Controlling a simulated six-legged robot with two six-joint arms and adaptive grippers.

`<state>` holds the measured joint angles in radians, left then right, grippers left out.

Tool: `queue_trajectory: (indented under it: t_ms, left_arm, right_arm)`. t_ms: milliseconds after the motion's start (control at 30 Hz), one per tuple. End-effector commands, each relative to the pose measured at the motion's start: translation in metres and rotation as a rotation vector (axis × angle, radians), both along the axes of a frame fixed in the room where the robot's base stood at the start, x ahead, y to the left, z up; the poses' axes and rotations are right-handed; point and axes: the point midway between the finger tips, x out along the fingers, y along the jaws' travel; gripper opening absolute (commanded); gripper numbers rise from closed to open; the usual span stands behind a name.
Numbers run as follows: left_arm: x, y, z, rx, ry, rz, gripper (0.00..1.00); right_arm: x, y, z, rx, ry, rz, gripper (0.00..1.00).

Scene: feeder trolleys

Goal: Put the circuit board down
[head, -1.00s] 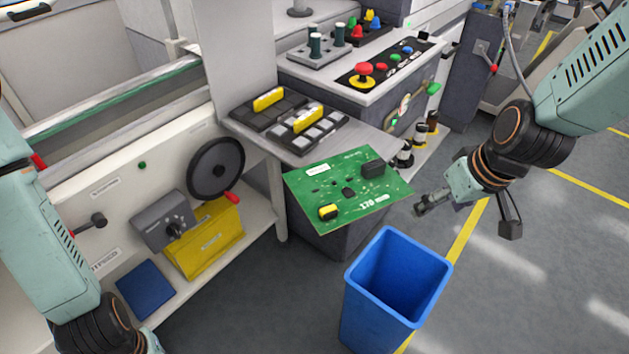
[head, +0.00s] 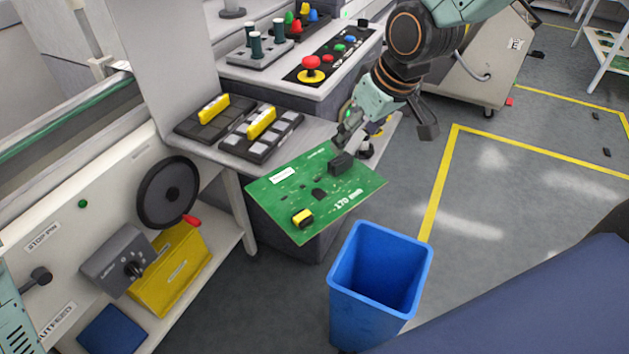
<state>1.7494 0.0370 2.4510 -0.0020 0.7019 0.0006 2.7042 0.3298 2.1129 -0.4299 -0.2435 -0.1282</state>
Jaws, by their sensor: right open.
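The circuit board (head: 285,206) is a green rectangle with a white label, a black block and a yellow-and-black part. It lies face up at the front corner of the grey worktop, its near part sticking out past the edge. My right gripper (head: 346,134) is open, just above the board's far edge, near the black block. I cannot tell whether the fingertips touch the board. My left gripper is out of view; only a bit of my left arm shows at the lower left.
A blue bin (head: 345,300) stands on the floor in front of the board. Two dark trays with yellow handles (head: 262,122) sit on the worktop behind it. A control panel (head: 322,62) with a red button is further back.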

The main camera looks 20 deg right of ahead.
Motion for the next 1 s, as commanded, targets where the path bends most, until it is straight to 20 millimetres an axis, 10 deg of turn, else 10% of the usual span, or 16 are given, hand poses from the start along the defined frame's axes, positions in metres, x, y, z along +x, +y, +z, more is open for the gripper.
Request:
queue_trajectory:
  t_ms: [533,1000]
  left_arm:
    - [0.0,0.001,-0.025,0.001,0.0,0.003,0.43]
    - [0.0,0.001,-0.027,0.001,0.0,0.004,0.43]
  right_arm:
    - [0.02,0.011,-0.059,-0.003,0.0,0.001,0.74]
    - [0.025,0.014,-0.063,-0.003,-0.001,0.004,0.68]
